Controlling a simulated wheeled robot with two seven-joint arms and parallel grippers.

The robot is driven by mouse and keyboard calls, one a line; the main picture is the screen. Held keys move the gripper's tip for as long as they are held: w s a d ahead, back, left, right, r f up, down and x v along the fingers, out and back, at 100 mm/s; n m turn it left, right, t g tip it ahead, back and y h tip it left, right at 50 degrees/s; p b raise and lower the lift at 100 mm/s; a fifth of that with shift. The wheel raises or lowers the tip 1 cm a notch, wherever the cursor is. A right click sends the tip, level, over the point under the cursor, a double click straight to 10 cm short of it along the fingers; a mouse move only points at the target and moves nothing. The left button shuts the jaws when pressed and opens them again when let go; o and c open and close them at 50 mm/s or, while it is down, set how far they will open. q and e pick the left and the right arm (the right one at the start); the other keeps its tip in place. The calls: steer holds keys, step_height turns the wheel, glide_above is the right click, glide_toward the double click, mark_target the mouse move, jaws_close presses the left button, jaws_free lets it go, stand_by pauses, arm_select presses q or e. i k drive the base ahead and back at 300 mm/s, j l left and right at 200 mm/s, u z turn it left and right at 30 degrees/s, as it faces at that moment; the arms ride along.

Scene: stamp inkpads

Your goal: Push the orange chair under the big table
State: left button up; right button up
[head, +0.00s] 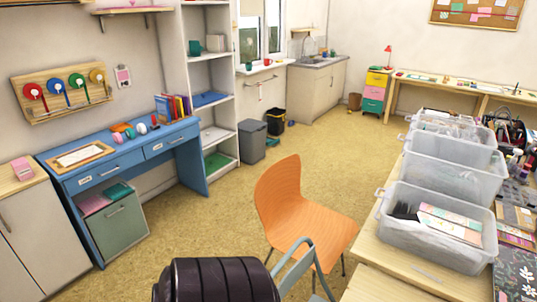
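The orange chair (311,230) stands on the floor in the middle of the head view. Its curved back is to the left and its seat reaches right, towards the big table (395,262). The big table is light wood and runs along the right side. The chair's seat appears outside the table's near left edge; whether any of it is beneath the top cannot be told. Its lower legs are partly hidden by a grey-blue curved frame (292,262).
A dark ribbed object (216,281) fills the bottom centre. Clear plastic bins (437,222) stand on the big table. A blue desk (128,158) and grey bin (252,141) stand at left. The floor (212,222) between desk and chair is clear.

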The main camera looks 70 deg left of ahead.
mark_target(286, 216)
steer(key=u, duration=2.05)
steer(key=k, duration=0.9)
steer(key=k+z, duration=0.1)
steer(key=z, duration=0.8)
steer(key=k+z, duration=0.15)
steer(key=z, duration=0.3)
steer(key=i+j, duration=0.1)
steer(key=j, duration=0.35)
steer(key=i+j, duration=0.15)
steer(key=j, duration=0.25)
steer(key=i+j, duration=0.1)
steer(key=j, duration=0.35)
steer(key=i+j, duration=0.15)
steer(key=j, duration=0.25)
steer(key=i+j+z, duration=0.1)
steer(key=j, duration=0.35)
steer(key=i+j, duration=0.1)
steer(key=j, duration=0.35)
steer(key=i+j, duration=0.15)
steer(key=j, duration=0.25)
steer(key=i+j, duration=0.1)
steer(key=j, duration=0.35)
